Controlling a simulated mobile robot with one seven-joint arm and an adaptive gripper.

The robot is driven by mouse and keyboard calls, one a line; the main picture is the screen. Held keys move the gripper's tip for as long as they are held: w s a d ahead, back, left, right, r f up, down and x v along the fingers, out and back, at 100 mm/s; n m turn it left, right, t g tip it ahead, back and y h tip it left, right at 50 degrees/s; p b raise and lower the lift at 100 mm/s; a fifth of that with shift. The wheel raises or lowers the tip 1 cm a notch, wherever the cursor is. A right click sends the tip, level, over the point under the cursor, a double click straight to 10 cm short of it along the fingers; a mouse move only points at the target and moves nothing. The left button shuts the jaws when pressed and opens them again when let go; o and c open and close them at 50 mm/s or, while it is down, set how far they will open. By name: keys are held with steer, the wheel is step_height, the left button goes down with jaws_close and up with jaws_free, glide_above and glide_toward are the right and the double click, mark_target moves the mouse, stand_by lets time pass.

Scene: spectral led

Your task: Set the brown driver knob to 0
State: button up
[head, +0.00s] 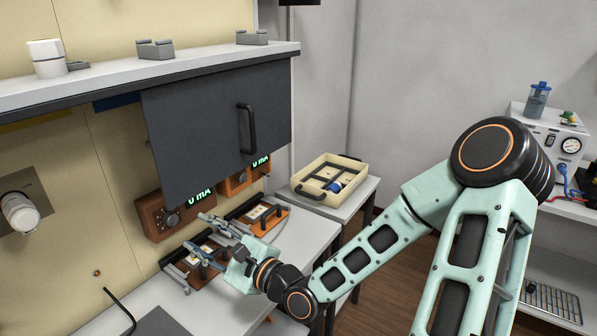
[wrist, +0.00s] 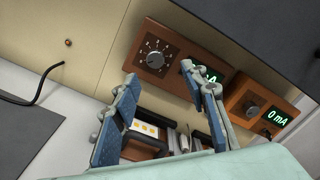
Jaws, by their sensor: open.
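The brown driver (head: 150,216) is a box on the wall with a green display reading 0 mA and a dark round knob (head: 172,219). In the wrist view the knob (wrist: 155,60) shows inside a ring of pale marks; its exact setting is too small to read. My gripper (head: 204,233) is open and empty below and in front of the brown driver. In the wrist view its blue fingers (wrist: 160,76) point up toward the driver, with the knob just beyond and between the tips, apart from them. The right finger partly covers the driver's display there.
An orange driver (wrist: 240,97) with its own knob and a 0 mA display is to the right. Below are fixtures with dark handles (head: 262,219). A grey raised panel (head: 205,135) hangs above. A cream tray (head: 312,184) stands right; a black cable (wrist: 40,96) lies left.

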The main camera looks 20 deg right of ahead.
steer(key=d+r+p, duration=0.1)
steer(key=p, duration=0.4)
steer(key=shift+p, duration=0.5)
steer(key=shift+s+d+f+p, duration=0.1)
steer(key=shift+s+p, duration=0.15)
steer(key=shift+p, duration=0.7)
